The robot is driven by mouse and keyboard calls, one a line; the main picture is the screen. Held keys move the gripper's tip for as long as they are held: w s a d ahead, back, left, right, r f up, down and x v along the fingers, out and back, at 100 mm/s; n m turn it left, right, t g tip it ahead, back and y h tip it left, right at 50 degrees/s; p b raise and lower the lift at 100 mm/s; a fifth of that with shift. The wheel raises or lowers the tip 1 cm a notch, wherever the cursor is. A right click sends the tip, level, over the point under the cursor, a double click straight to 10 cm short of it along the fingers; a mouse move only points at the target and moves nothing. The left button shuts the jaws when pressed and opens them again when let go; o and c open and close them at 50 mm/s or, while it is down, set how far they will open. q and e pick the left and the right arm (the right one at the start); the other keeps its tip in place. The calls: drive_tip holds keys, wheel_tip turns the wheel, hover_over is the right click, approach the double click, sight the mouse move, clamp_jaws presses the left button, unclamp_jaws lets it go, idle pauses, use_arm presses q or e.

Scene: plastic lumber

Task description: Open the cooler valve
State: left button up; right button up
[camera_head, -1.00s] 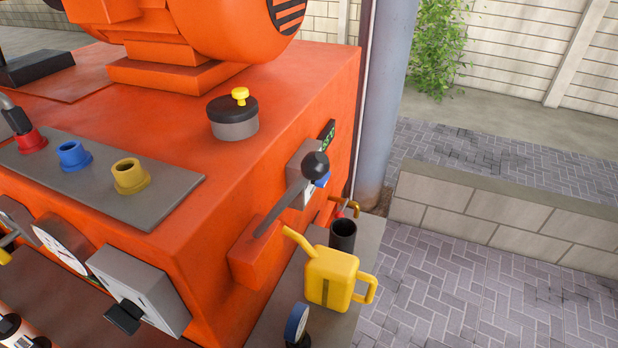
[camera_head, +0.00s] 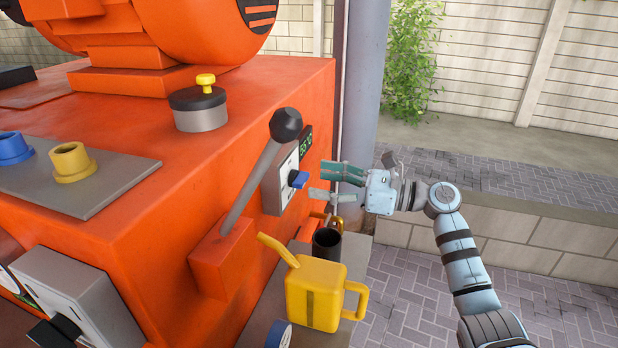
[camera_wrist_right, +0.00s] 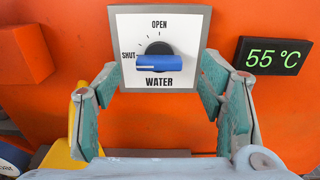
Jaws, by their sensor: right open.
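The cooler valve is a blue knob (camera_wrist_right: 159,62) on a white plate (camera_wrist_right: 185,22) marked OPEN, SHUT and WATER. Its blue handle lies level, with its left end toward the SHUT mark. In the head view the blue knob (camera_head: 298,179) stands out from the orange machine's right side. My right gripper (camera_head: 331,183) is open in front of the knob, its fingers pointing at it. In the right wrist view my right gripper (camera_wrist_right: 163,105) has its teal-padded fingers wide apart, below and to either side of the knob, holding nothing. My left gripper is not in view.
A lever (camera_head: 262,170) with a black ball stands left of the valve. A yellow watering can (camera_head: 318,292) and a black cup (camera_head: 327,244) stand on the ledge below. A green display (camera_wrist_right: 273,56) reads 55 °C. A pillar (camera_head: 363,100) rises behind.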

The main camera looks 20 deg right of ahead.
sight(306, 178)
drive_tip(key=x, duration=0.3)
drive_tip(key=shift+w+a, duration=0.15)
drive_tip(key=shift+a, duration=0.15)
drive_tip(key=c, duration=1.2)
drive_tip(key=shift+o, duration=0.2)
